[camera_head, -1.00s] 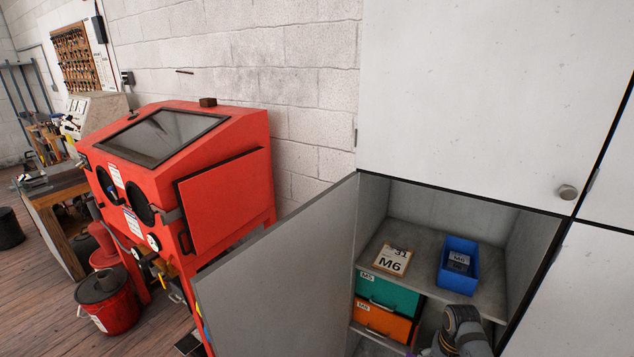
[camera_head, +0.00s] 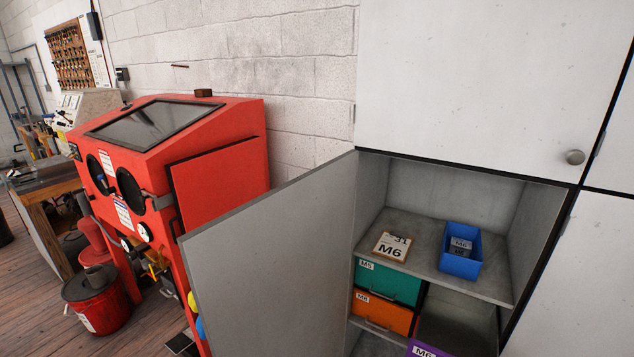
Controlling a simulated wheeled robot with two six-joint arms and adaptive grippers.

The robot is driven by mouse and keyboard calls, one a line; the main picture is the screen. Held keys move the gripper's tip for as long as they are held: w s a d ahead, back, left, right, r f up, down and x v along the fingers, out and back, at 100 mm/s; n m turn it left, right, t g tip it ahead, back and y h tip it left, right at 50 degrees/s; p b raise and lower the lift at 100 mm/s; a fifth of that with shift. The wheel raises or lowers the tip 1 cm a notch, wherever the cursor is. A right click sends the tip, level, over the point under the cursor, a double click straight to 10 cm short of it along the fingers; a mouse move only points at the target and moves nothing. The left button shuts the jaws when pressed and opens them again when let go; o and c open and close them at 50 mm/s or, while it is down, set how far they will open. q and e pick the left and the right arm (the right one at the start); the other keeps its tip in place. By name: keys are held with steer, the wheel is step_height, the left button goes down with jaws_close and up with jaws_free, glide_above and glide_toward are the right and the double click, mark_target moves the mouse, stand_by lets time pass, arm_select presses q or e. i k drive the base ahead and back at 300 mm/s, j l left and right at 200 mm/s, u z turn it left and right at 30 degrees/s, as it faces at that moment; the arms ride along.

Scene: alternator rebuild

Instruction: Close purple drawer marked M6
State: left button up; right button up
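The purple drawer (camera_head: 424,349) marked M6 shows at the bottom edge of the head view, low in the open cabinet. Only its upper front and label are in the picture. It appears to stick out from the dark opening to the right of the orange drawer, but how far I cannot tell. Neither of my grippers is in view.
A teal drawer (camera_head: 388,283) marked M5 sits above an orange drawer (camera_head: 382,316) marked M8. On the shelf (camera_head: 420,229) are an M6 card (camera_head: 392,247) and a blue bin (camera_head: 461,267). The open cabinet door (camera_head: 270,265) stands left, near a red blasting cabinet (camera_head: 220,180).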

mark_target(452, 322)
steer(key=z, duration=0.35)
steer(key=l+z, duration=0.15)
steer(key=z, duration=0.55)
